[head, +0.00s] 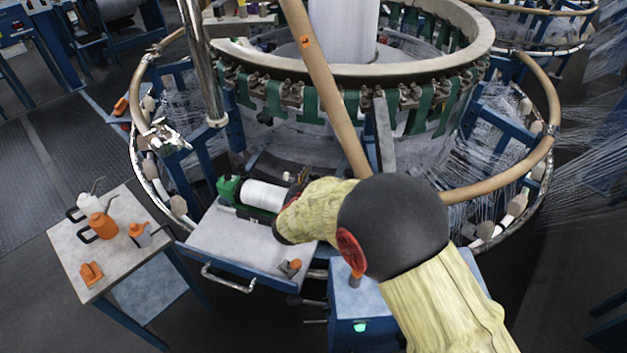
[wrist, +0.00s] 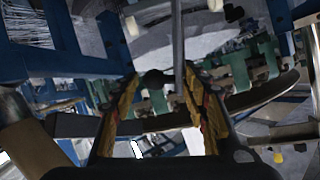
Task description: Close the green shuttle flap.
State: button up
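The green shuttle (head: 229,189) lies on the pale table top at the foot of the loom, with a white bobbin (head: 264,195) along it. Its right part is hidden behind my arm, and I cannot make out the flap or its position. My gripper (head: 302,176) is just right of the bobbin in the head view, partly covered by my wrist. In the wrist view my gripper (wrist: 162,76) shows two yellow-and-black fingers spread apart, with nothing held between them. A grey upright bar and a dark round knob show beyond the gap.
The shuttle's table (head: 232,240) has a metal handle in front and a small orange-and-grey item (head: 290,267) on top. A side table (head: 75,256) at left holds orange and white cans.

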jog(key=c, duration=1)
grip_shut()
